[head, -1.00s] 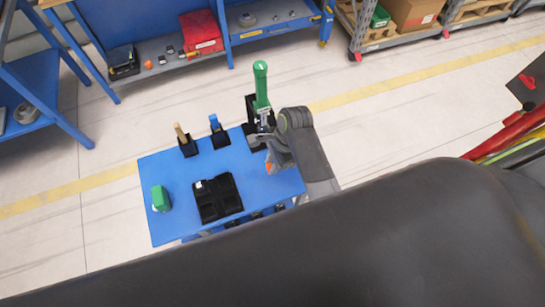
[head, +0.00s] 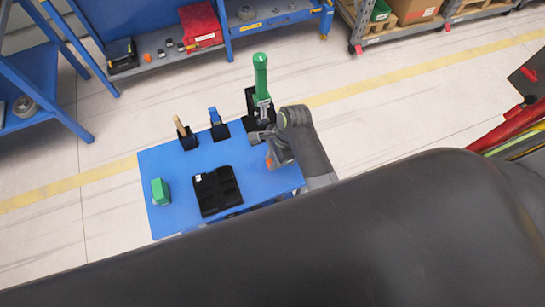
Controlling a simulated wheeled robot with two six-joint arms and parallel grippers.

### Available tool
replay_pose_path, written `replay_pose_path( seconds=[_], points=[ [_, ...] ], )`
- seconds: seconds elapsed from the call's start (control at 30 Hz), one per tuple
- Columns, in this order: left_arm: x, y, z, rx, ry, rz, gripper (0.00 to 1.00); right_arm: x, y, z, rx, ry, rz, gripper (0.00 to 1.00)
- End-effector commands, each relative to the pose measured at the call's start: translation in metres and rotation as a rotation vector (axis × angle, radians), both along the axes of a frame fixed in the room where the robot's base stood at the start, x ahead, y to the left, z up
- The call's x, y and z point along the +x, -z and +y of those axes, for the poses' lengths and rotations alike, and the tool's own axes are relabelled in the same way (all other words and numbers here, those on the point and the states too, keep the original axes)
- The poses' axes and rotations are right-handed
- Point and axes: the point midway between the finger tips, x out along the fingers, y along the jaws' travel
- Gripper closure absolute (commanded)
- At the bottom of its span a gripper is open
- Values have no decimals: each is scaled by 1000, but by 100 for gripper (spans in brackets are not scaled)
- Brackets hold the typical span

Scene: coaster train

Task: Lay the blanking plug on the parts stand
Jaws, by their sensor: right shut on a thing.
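The blue-topped stand (head: 160,217), which I take to be the parts stand, is in the middle of the head view. My right gripper (head: 257,136) is over its far right part, just below the green-handled tool. It is shut on a small grey thing, apparently the blanking plug, whose shape is too small and covered to make out. I cannot tell how high it is above the top. A small orange patch (head: 268,162) shows beside the gripper. My left gripper is out of view.
A black tray (head: 218,193) lies on the stand, with a green block (head: 160,191) at left. Along the far edge are the green-handled tool (head: 261,75), a blue-handled tool (head: 214,116) and a tan-handled one (head: 181,128) in black holders. Blue top is bare around the tray.

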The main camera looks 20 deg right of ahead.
Motion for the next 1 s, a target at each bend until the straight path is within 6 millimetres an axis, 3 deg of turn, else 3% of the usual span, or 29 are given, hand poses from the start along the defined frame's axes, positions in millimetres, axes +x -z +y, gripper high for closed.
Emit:
replay_pose_path(
  seconds=[0.37, 0.4, 0.6, 0.87, 1.0],
  points=[
    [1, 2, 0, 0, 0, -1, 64, 0, 6, 0, 0, 0, 0, 100],
    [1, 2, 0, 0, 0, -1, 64, 0, 6, 0, 0, 0, 0, 75],
    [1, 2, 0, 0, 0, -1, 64, 0, 6, 0, 0, 0, 0, 52],
    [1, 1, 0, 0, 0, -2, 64, 1, 4, 0, 0, -1, 0, 52],
    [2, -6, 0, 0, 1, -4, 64, 6, -9, 2, 0, -4, -3, 52]
  ],
)
